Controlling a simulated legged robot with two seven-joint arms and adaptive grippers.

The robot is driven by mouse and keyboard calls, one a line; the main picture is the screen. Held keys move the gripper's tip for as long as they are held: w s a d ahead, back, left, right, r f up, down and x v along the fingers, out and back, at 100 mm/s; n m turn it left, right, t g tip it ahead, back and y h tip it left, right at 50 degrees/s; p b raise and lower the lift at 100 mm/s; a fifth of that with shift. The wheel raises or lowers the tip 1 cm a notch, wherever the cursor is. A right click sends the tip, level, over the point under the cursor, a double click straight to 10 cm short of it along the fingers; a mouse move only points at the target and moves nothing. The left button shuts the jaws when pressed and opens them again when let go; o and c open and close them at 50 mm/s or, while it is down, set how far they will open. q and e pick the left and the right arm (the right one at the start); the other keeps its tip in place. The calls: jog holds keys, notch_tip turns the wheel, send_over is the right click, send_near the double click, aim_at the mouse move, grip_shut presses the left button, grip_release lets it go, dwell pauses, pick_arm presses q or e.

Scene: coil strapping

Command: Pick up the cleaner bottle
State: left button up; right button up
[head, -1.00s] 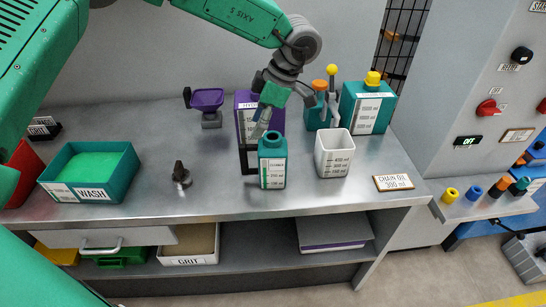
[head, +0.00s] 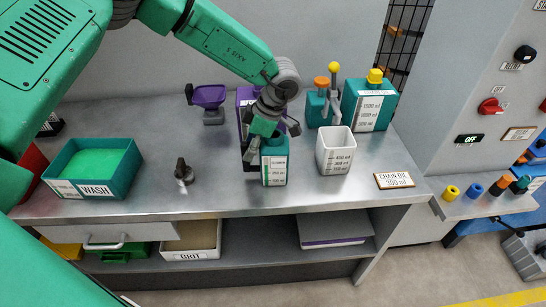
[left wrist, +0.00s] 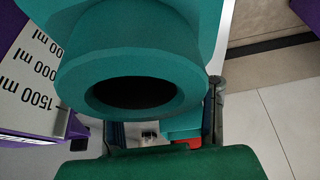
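The cleaner bottle (head: 274,172) is teal with a white scale label and stands upright on the steel bench. Its black handle is on its left side, largely covered by my left gripper (head: 252,152). That gripper is pointed down at the bottle's left, by the handle, and covers the bottle's top. In the left wrist view the bottle's round open mouth (left wrist: 135,85) fills the upper middle. The fingers of my left gripper (left wrist: 163,128) show apart below it. The handle is hidden there, so contact cannot be told. My right gripper is not in view.
A purple jug (head: 243,105) stands close behind the bottle. A white measuring cup (head: 335,155) is at its right, with a teal jug (head: 370,105) behind. A dark nozzle-like piece (head: 183,172) and the wash tray (head: 127,173) are on the left. The bench front is clear.

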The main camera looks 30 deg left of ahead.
pick_arm(q)
grip_shut()
